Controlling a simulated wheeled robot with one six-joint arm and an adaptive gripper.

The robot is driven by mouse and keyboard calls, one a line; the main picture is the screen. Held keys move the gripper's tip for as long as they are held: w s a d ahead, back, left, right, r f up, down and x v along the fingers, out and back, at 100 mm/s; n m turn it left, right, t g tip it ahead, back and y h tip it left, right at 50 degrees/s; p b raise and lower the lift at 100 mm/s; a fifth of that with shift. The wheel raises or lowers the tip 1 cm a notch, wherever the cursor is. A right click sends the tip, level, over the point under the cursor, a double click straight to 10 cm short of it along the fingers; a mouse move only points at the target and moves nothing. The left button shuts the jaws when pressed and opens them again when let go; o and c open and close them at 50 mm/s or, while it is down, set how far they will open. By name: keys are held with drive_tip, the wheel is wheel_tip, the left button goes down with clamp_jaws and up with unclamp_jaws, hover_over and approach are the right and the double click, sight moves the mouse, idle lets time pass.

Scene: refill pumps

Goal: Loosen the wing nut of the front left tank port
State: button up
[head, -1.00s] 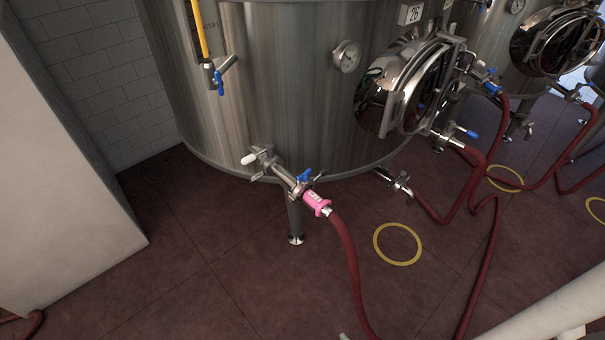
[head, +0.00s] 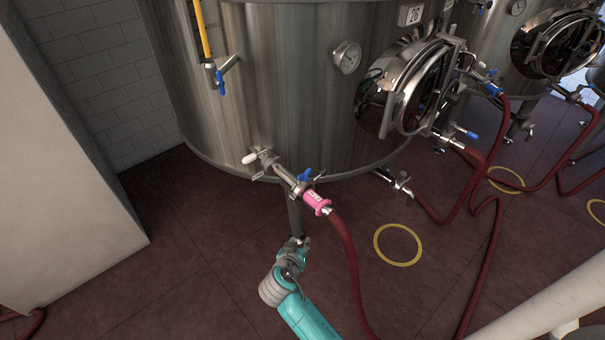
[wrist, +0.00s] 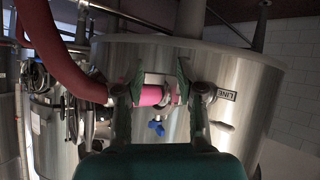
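The front left tank port (head: 286,174) sticks out low on the big steel tank (head: 270,95). It carries a blue-handled valve (head: 304,175) and a pink tagged hose coupling (head: 316,202). A silver clamp (head: 300,190) sits between valve and coupling; its wing nut is too small to make out. My gripper (head: 296,241) is below the port, in front of the tank leg. In the wrist view my gripper (wrist: 157,80) is open, and the pink coupling (wrist: 151,96) shows between its fingers, apparently beyond them. The blue handle (wrist: 157,127) shows there too.
A red hose (head: 347,265) runs from the coupling down to the floor, right of my arm. Another port with a valve (head: 399,185) is to the right. A white block (head: 65,160) stands at left. The floor (head: 180,260) between is clear.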

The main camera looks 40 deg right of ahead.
drive_tip(key=w+d+r+m+g+h, duration=0.2)
drive_tip(key=w+r+m, duration=0.2)
drive_tip(key=w+r, duration=0.35)
drive_tip(key=m+g+h, duration=0.2)
drive_tip(key=m+g, duration=0.1)
drive_tip(key=m, duration=0.2)
approach(302, 173)
drive_tip(key=x, duration=1.1)
drive_tip(key=shift+s, duration=0.15)
drive_tip(key=shift+c, duration=0.2)
clamp_jaws()
